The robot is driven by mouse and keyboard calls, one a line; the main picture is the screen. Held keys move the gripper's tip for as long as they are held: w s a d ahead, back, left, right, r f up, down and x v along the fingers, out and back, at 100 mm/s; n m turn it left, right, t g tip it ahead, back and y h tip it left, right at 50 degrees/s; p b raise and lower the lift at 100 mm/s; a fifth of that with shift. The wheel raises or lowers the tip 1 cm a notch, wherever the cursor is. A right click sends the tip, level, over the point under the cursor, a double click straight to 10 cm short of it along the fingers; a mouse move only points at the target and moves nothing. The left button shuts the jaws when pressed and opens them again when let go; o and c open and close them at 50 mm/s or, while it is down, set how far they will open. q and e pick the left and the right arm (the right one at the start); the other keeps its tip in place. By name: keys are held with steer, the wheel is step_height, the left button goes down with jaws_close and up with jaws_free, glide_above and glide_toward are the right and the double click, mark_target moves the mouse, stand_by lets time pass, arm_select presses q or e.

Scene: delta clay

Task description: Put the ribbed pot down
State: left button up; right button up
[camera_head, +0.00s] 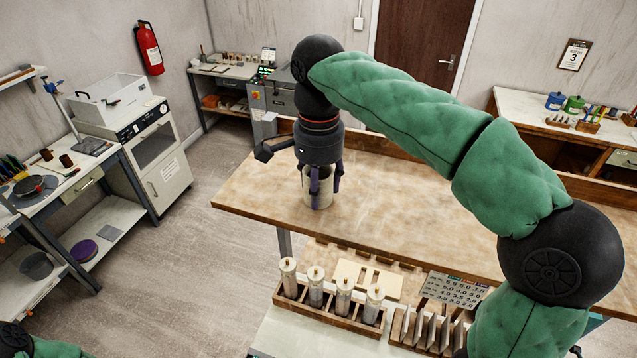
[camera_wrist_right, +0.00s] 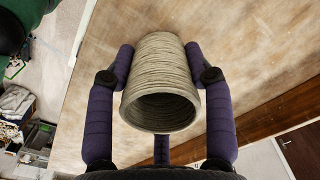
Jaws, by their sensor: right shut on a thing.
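The ribbed pot (camera_head: 325,190) is a pale grey-beige cylinder over the wooden tabletop (camera_head: 260,195), near its left front part. My right gripper (camera_head: 326,180) points down from above and is shut on the pot, with purple fingers against its sides. My left gripper is out of view; only part of that arm shows at bottom left.
The tabletop around the pot is bare. In front and lower stand a wooden rack (camera_head: 328,312) with several capped cylinders, and a numbered card (camera_head: 455,289). A white cabinet (camera_head: 158,150) and a side bench (camera_head: 60,185) are at left. The raised back edge borders the table.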

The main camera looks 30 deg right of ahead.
steer(key=shift+f, duration=0.15)
steer(key=o, duration=1.2)
step_height(320, 180, up, 12)
steer(key=shift+r+p, duration=0.2)
steer(key=shift+p, duration=0.1)
